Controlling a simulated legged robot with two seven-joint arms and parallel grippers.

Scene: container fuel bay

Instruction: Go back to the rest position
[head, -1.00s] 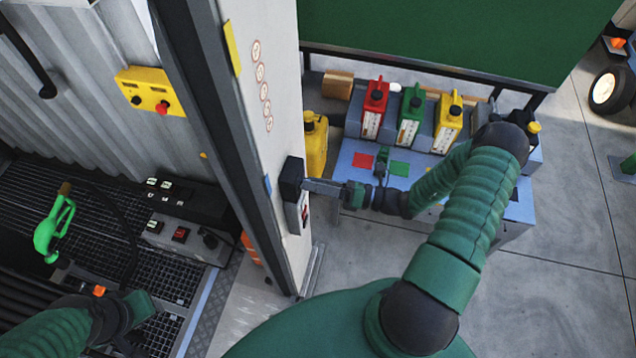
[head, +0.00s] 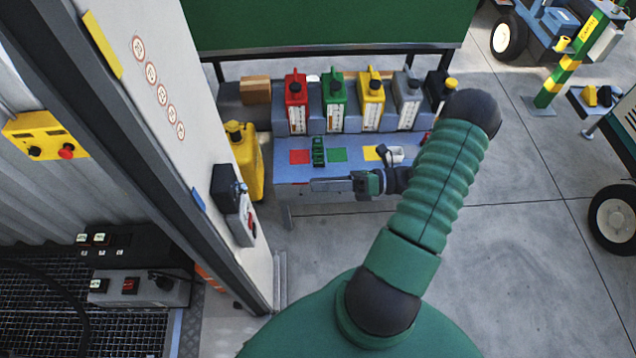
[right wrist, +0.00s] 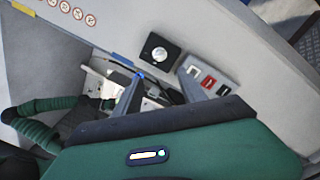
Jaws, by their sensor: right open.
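My right gripper (head: 318,185) is open and empty in the head view, to the right of the wall post and over the front of the low workbench. Its two fingers stand apart in the right wrist view (right wrist: 163,67), with nothing held between them. A black control box (head: 226,184) and a grey switch box (head: 242,220) with a red part are on the post. A clear gap separates them from my fingertips. My left gripper is not in view.
The workbench (head: 300,174) has red, green and yellow squares. A yellow can (head: 243,160) stands beside the post. Floor (head: 520,250) to the right is open, with wheeled carts beyond.

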